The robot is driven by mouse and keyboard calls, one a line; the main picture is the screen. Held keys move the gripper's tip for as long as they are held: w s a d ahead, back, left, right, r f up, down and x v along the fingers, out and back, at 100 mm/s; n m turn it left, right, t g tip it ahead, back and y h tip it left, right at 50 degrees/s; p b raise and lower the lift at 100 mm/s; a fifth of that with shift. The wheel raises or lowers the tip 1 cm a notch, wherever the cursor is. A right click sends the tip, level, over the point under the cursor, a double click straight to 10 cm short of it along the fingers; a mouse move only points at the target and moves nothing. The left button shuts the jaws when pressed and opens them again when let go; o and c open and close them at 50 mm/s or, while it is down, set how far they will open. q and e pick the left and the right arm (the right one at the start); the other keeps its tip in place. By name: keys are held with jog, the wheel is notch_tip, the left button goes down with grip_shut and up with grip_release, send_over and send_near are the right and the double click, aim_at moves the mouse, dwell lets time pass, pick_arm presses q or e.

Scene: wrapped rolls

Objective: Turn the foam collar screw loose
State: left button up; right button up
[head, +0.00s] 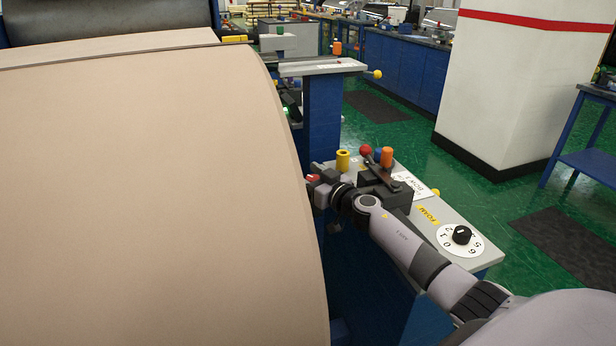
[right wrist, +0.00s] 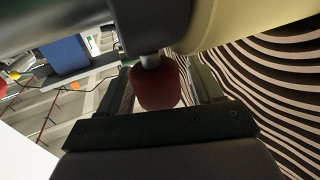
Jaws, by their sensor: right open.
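The foam collar screw seems to be the dark red knob (right wrist: 156,88) on a short metal shank in the right wrist view. It sits below a dark block (right wrist: 155,28) beside a pale yellow cylinder (right wrist: 228,22). My right gripper (right wrist: 162,80) is open, with one finger on each side of the knob; I cannot tell whether they touch it. In the head view my right gripper (head: 322,192) is at the right edge of the big tan roll (head: 160,190), partly hidden. A small red patch (head: 313,178) shows at its tip. My left gripper is not in view.
A grey console (head: 455,240) with a FOAM label (head: 428,215), a numbered dial (head: 461,237), a red-ball lever (head: 366,150) and yellow (head: 343,160) and orange (head: 386,157) knobs lies close under my right arm. The striped roll end (right wrist: 265,90) is close on the right.

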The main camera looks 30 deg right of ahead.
jog(key=c, duration=1)
jog(key=shift+o, duration=0.2)
